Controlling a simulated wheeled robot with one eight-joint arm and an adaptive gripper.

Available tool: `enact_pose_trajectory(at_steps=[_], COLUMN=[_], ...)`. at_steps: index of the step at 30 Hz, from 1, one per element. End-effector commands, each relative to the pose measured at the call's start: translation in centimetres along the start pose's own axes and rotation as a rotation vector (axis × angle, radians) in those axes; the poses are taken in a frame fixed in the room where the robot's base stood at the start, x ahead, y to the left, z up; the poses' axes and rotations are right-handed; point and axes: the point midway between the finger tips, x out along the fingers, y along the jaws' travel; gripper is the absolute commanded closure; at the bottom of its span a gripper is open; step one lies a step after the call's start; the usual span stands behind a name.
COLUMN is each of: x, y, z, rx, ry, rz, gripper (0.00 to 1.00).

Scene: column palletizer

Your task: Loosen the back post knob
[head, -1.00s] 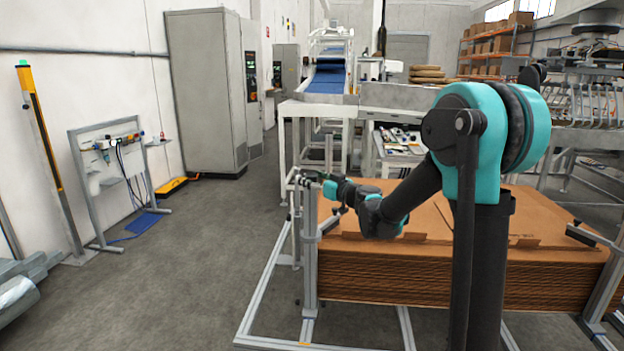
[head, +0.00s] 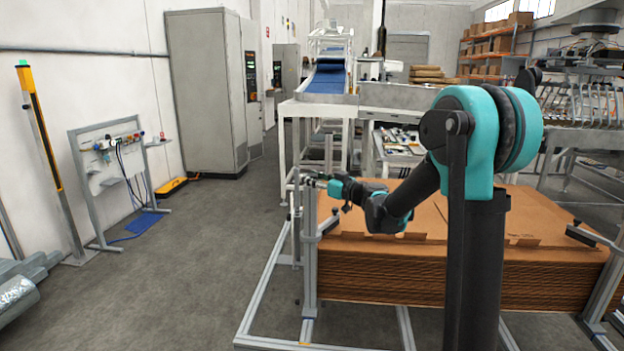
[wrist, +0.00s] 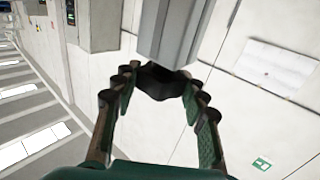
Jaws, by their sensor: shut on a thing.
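In the wrist view, the back post knob (wrist: 160,82) is a black knob at the end of a grey aluminium post (wrist: 176,30). The two fingers of my gripper (wrist: 160,90) reach around the knob from both sides, with the fingertips closed on it. In the head view, my gripper (head: 308,180) is at the top of the metal post frame at the left edge of the cardboard stack (head: 420,275). The knob is too small and hidden there to make out.
The stack of flat cardboard sheets lies just right of the posts. A floor frame of aluminium profiles (head: 265,290) runs around it. A grey cabinet (head: 208,95) and a conveyor with a blue belt (head: 328,76) stand behind.

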Motion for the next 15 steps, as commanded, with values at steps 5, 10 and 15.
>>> enact_pose_trajectory(at_steps=[5, 10, 15], x=[-0.02, -0.02, -0.02], y=[-0.07, -0.09, -0.07], z=[0.0, 0.0, 0.0], rx=[0.0, 0.0, 0.0], ry=[0.0, 0.0, 0.0], rz=[-0.014, -0.013, -0.013], gripper=[0.86, 0.56, 0.35])
